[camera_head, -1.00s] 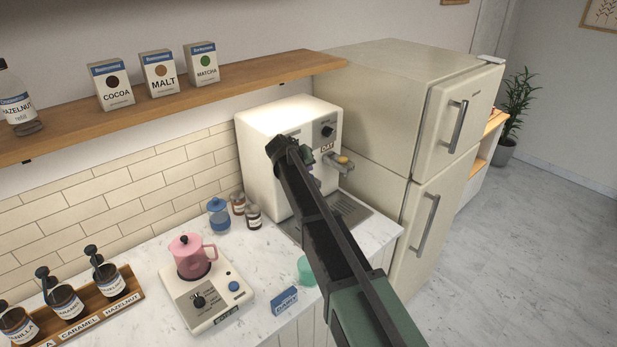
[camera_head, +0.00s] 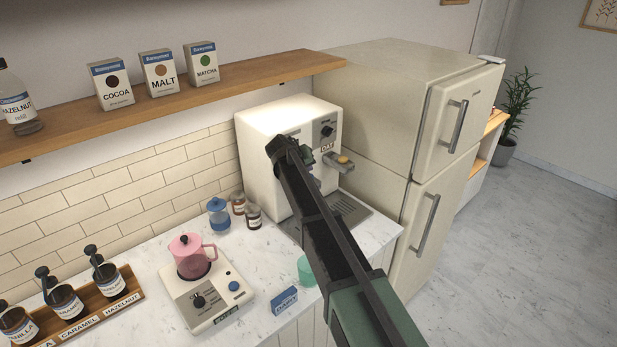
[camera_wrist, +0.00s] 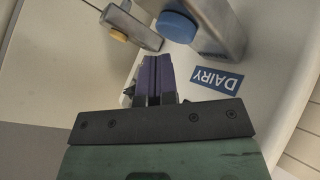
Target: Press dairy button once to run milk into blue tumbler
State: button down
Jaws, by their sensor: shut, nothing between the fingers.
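The white dispensing machine (camera_head: 262,150) stands at the back of the counter beside the fridge. In the head view my arm hides the dairy button and part of the machine's front. No blue tumbler is clearly identifiable; a translucent blue vessel with a blue top (camera_head: 219,214) stands left of the machine.
A second dispenser with a yellow button (camera_head: 343,160) sits to the right, under an OAT label. A drip tray (camera_head: 350,211) lies below. A pink pitcher (camera_head: 190,259), a teal cup (camera_head: 307,271) and a blue DAIRY box (camera_head: 285,301) stand on the counter.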

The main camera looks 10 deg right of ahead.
jog(key=shift+f, duration=0.35)
jog(key=shift+f+b, duration=0.5)
jog(key=shift+b, duration=0.3)
dwell(0.5)
jog(key=shift+r+p, duration=0.95)
notch_tip(320, 180, up, 5)
jog(key=p, duration=0.5)
jog(key=shift+r, duration=0.1)
